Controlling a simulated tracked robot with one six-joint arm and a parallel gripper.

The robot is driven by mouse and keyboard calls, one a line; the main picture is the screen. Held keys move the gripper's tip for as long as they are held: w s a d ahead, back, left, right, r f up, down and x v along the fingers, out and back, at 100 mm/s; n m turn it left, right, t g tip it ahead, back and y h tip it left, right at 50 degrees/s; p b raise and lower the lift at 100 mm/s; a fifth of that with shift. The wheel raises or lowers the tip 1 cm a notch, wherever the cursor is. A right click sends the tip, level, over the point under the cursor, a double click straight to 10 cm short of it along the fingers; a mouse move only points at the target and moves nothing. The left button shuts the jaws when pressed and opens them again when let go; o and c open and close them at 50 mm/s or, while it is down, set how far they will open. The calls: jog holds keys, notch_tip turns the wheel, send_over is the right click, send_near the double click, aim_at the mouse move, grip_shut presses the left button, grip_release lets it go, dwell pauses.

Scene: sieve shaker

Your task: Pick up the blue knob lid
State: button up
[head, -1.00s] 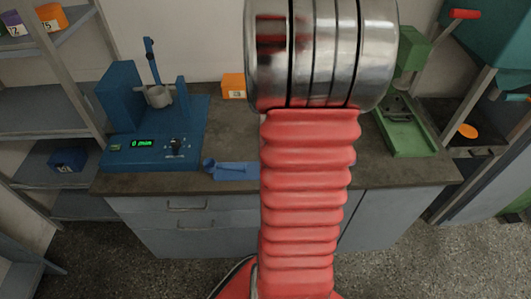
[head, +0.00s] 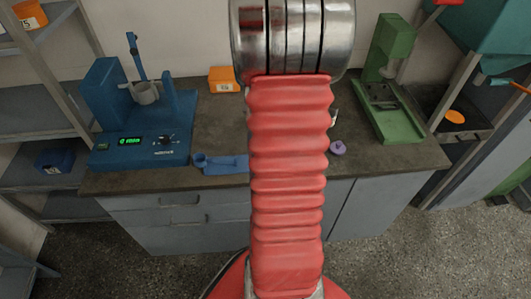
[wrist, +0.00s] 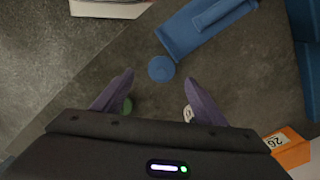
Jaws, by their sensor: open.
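The blue knob lid (wrist: 161,68) is a small round blue piece on the dark bench in the wrist view, just off the end of a blue holder (wrist: 205,22). In the head view my red arm hides the lid. My gripper (wrist: 157,92) is open, its two dark fingers spread apart, with nothing held. The lid shows just beyond the fingertips, roughly midway between them. A green piece (wrist: 127,106) and a white piece (wrist: 188,114) show partly beside the fingers. The holder also shows left of my arm in the head view (head: 228,164).
A purple knob lid (head: 338,149) lies right of my arm. The blue shaker (head: 135,140) stands at left, a green press (head: 388,100) at right. An orange box (head: 222,80) is at the back, also at lower right in the wrist view (wrist: 287,148).

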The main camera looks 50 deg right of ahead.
jog(key=shift+f, duration=0.5)
jog(key=shift+f, duration=0.15)
jog(key=shift+w+d+f, duration=0.1)
jog(key=shift+w+f, duration=0.05)
jog(key=shift+f, duration=2.3)
jog(key=shift+c, duration=0.5)
jog(key=c, duration=1)
